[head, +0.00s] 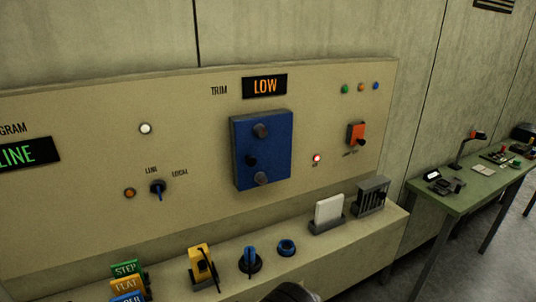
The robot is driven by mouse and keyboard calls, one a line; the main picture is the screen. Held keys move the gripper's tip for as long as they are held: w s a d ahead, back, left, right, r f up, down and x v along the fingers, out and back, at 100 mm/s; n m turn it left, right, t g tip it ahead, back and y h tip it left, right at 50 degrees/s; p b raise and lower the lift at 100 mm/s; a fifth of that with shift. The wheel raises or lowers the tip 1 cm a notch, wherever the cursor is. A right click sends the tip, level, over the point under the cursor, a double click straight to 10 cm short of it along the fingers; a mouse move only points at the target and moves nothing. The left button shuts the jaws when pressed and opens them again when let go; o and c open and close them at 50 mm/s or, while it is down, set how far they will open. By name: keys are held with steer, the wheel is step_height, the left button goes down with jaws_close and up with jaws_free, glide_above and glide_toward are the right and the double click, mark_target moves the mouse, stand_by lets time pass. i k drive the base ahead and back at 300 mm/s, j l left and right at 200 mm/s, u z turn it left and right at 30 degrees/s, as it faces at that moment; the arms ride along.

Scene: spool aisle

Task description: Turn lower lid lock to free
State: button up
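A blue box lid (278,148) is mounted on the beige panel, below the orange LOW display. It carries a grey round knob near its top (260,130) and a second grey round knob near its bottom, which looks like the lower lid lock (261,178). A smaller black knob (251,160) sits between them, to the left. The turn position of the lower lock is too small to read. The lid looks closed. My gripper is not in view; only a dark rounded shape, possibly part of my arm, shows at the bottom edge.
An orange switch (356,132) is right of the lid. A green table (470,188) stands at right.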

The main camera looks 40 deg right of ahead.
mark_target(260, 178)
steer(key=l+u, duration=0.2)
steer(key=u, duration=0.2)
steer(key=k+l+u, duration=0.1)
steer(key=u, duration=0.3)
steer(key=k+l+u, duration=0.15)
steer(key=u, duration=0.2)
steer(key=k+l+u, duration=0.1)
steer(key=u, duration=0.3)
